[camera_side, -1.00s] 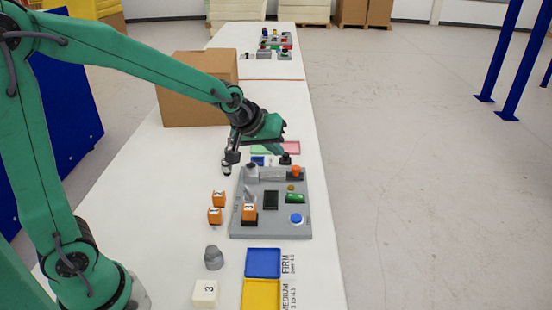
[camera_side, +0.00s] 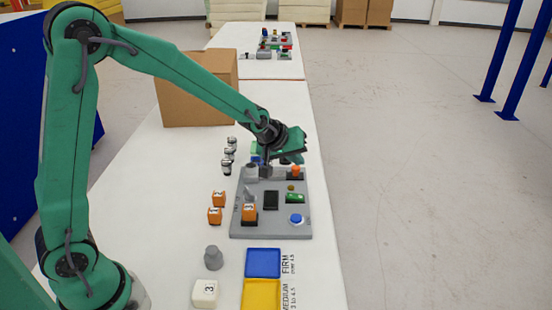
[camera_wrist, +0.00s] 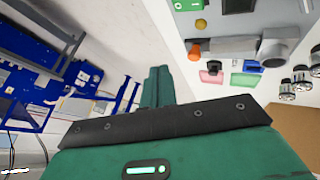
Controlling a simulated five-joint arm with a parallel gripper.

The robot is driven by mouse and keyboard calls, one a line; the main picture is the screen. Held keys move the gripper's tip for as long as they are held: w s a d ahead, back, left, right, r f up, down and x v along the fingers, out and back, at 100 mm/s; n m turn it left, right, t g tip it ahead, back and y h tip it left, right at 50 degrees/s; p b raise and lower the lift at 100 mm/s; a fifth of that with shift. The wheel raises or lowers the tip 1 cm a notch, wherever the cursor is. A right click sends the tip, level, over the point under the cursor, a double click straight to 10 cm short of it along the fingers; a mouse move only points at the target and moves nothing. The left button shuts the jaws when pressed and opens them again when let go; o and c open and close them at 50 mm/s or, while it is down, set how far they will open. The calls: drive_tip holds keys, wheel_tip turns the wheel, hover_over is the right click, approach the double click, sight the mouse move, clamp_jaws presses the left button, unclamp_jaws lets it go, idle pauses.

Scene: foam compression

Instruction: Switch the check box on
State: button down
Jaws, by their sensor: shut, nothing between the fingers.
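The check box (camera_side: 270,229) is a grey panel on the white table. It carries a green rocker (camera_side: 295,198), a blue round button (camera_side: 296,218), a dark screen (camera_side: 271,200), a small yellow knob (camera_side: 291,188) and an orange knob (camera_side: 296,171) at its far right. In the wrist view the box (camera_wrist: 232,28) shows at the upper right, with the green rocker (camera_wrist: 181,4) cut by the top edge. My gripper (camera_side: 303,148) is above the far end of the box, apart from the rocker. Its green fingers (camera_wrist: 158,72) are shut and empty. Whether the box is on is unclear.
A blue tray (camera_side: 263,263) and yellow tray (camera_side: 261,295) lie in front. A cardboard box (camera_side: 190,98) stands behind.

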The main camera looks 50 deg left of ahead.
sight(289, 196)
drive_tip(key=shift+f, duration=0.15)
drive_tip(key=shift+s+a+f, duration=0.15)
drive_tip(key=shift+f, duration=1.25)
drive_tip(key=shift+s+a+f, duration=0.2)
drive_tip(key=shift+f, duration=1.2)
drive_tip(key=shift+s+a+f, duration=0.15)
drive_tip(key=shift+f, duration=1.25)
drive_tip(key=shift+s+a+f, duration=0.1)
drive_tip(key=shift+a+f, duration=0.1)
drive_tip(key=shift+f, duration=0.6)
drive_tip(key=shift+r, duration=0.15)
drive_tip(key=shift+d+r, duration=0.1)
drive_tip(key=shift+r, duration=0.6)
drive_tip(key=shift+r, duration=0.15)
drive_tip(key=shift+w+d+r, duration=0.15)
drive_tip(key=shift+w+r, duration=0.05)
drive_tip(key=shift+r, duration=0.95)
drive_tip(key=shift+w+d+r, duration=0.1)
drive_tip(key=shift+w+r, duration=0.1)
drive_tip(key=shift+r, duration=0.95)
